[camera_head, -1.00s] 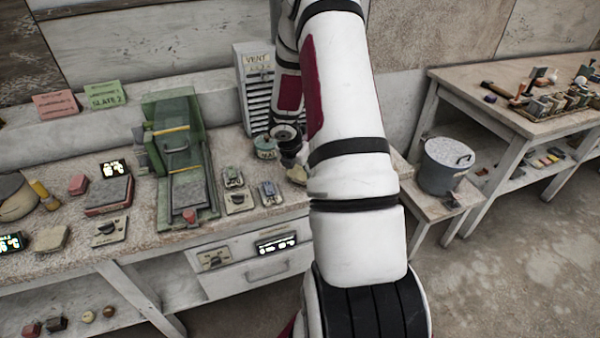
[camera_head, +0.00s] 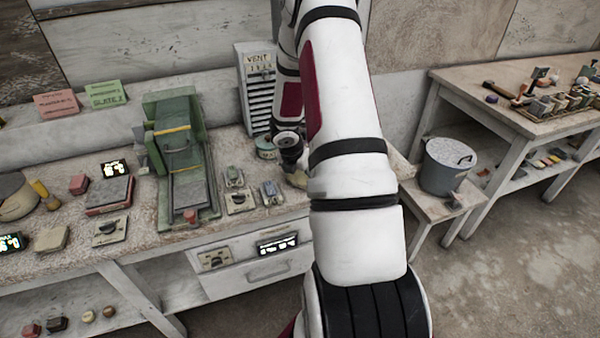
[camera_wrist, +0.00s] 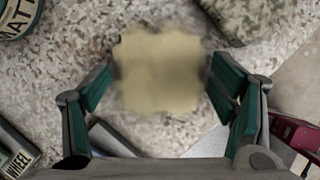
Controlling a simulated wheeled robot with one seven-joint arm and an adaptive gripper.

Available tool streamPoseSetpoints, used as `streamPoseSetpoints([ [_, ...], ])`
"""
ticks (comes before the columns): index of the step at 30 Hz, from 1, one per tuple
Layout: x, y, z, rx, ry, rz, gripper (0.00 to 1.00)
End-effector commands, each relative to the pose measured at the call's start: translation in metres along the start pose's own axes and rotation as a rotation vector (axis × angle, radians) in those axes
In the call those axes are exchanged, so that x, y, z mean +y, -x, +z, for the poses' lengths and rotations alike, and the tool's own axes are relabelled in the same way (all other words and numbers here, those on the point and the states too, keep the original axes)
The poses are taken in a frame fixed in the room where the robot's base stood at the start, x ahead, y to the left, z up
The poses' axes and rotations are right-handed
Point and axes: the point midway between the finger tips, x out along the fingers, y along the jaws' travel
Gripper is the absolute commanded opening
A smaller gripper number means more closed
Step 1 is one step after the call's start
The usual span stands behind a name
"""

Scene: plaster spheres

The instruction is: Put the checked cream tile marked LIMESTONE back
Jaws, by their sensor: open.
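A cream piece with a scalloped outline (camera_wrist: 160,75) lies in the middle of the wrist view, blurred. No checks or LIMESTONE marking can be read on it, so I cannot tell whether it is the named tile. My gripper (camera_wrist: 161,84) is open, with one green-padded finger on each side of the piece. Whether either finger touches it is unclear. In the head view my arm covers much of this part of the bench, and the end of my wrist shows by the round tin (camera_head: 266,147).
A tin lettered MATT (camera_wrist: 14,16) and a block marked WHEEL (camera_wrist: 16,160) lie left of the gripper; a rough stone (camera_wrist: 250,18) is at upper right. A green machine (camera_head: 180,150) and a VENT cabinet (camera_head: 257,90) stand on the bench. A lidded bucket (camera_head: 447,165) stands right.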

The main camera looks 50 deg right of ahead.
Motion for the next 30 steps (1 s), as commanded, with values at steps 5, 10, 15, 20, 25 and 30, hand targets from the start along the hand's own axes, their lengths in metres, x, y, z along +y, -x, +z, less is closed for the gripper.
streamPoseSetpoints([
  [5,0.0,0.011,0.002,-0.001,-0.001,0.002,0.78],
  [10,0.0,0.044,0.002,-0.003,-0.001,0.003,0.78],
  [15,0.0,0.08,0.003,-0.003,-0.002,0.003,0.78],
  [20,-0.001,0.106,0.002,-0.001,-0.001,0.002,0.78],
  [25,0.0,0.12,0.001,-0.001,-0.001,0.001,0.78],
  [30,0.005,0.15,0.003,-0.027,-0.079,0.004,0.78],
])
